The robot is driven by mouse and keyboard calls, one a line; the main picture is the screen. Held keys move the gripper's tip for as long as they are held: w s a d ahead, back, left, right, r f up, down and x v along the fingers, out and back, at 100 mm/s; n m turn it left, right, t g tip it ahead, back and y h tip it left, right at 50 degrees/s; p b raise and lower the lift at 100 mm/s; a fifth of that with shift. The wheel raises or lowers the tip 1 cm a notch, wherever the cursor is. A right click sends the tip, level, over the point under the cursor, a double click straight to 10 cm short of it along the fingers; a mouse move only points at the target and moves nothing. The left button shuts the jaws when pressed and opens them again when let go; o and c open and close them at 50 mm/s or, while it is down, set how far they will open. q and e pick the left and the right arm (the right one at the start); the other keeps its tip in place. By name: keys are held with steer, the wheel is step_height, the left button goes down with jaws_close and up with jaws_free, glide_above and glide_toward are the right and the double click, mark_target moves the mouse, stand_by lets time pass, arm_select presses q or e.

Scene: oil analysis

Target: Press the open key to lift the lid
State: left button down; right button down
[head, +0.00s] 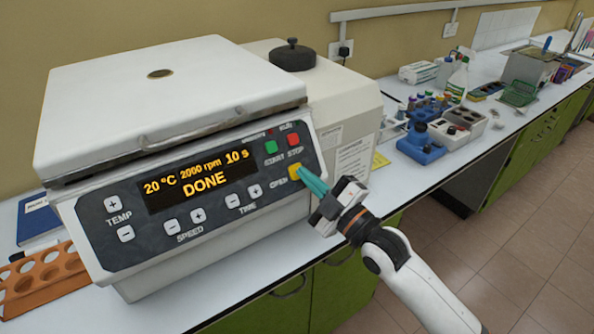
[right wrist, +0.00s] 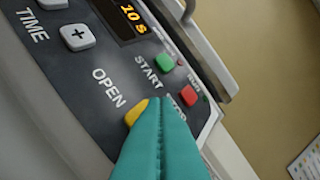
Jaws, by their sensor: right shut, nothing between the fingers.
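The white centrifuge (head: 130,265) stands on the bench with its lid (head: 120,95) down. Its display (head: 190,180) reads 20 °C, 2000 rpm, 10 s and DONE. The yellow open key (head: 294,173) is at the lower right of the panel, below the green start key (head: 271,147) and red stop key (head: 294,140). My right gripper (head: 306,176) is shut and empty, its teal fingertips at the open key. In the right wrist view the fingertips cover part of the yellow key (right wrist: 135,112). I cannot tell whether they touch it. My left gripper is not in view.
An orange rack (head: 45,280) and a blue book (head: 38,222) lie left of the centrifuge. A white machine with a black knob (head: 293,55) stands behind it. Blue racks and bottles (head: 420,148) stand farther right on the bench. Floor shows at the lower right.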

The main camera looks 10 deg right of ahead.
steer(key=shift+w+a+f, duration=0.1)
steer(key=shift+w+f, duration=0.05)
steer(key=shift+w, duration=0.15)
steer(key=shift+w+a+f, duration=0.1)
steer(key=shift+w+f, duration=0.1)
steer(key=shift+w, duration=0.05)
stand_by(0.7)
stand_by(0.3)
steer(key=shift+s+d+r+p, duration=0.25)
steer(key=shift+s+r+p, duration=0.15)
steer(key=shift+s, duration=0.25)
steer(key=shift+r, duration=0.1)
steer(key=s+p, duration=0.1)
steer(key=s+d+r+p, duration=0.1)
steer(key=s+r+p, duration=0.1)
steer(key=s, duration=0.1)
steer(key=shift+d+r, duration=0.2)
steer(key=shift+r, duration=0.05)
